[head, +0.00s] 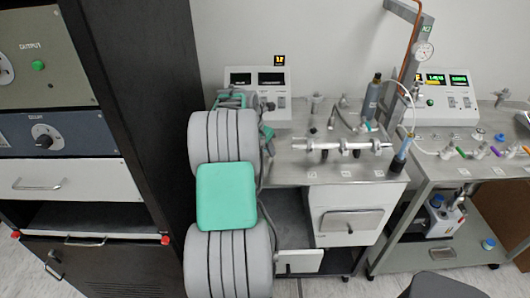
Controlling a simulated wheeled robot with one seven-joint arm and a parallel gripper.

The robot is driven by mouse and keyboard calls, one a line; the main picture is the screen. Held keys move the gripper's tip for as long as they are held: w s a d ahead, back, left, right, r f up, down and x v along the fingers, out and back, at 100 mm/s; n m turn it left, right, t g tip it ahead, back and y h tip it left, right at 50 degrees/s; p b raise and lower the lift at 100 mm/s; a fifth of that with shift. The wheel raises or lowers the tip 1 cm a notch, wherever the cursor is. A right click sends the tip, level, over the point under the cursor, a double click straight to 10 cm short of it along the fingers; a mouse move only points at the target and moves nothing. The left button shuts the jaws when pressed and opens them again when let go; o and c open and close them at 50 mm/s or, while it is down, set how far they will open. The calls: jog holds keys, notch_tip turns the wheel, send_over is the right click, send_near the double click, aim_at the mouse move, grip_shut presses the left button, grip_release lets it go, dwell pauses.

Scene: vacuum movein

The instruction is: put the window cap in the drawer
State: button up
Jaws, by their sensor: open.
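My gripper (268,142) is at the end of my grey and turquoise arm, by the left end of the middle bench. It is small and largely hidden behind my arm; its jaws are open and I see nothing held. No window cap can be named for sure. A small round piece with a blue top (499,137) lies on the right bench, and a similar blue-topped piece (488,244) is on its lower shelf. A white drawer front (350,222) with a handle is under the middle bench; it appears shut.
The middle bench (290,170) carries a metal tube assembly (345,146) and a display box (257,90). A tall dark rack (150,110) stands at left, with a white handled panel (75,184). A gauge post (408,55) rises between the benches.

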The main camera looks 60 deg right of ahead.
jog(key=shift+d+f, duration=0.2)
jog(key=shift+f, duration=0.1)
jog(key=shift+a, duration=0.1)
grip_shut()
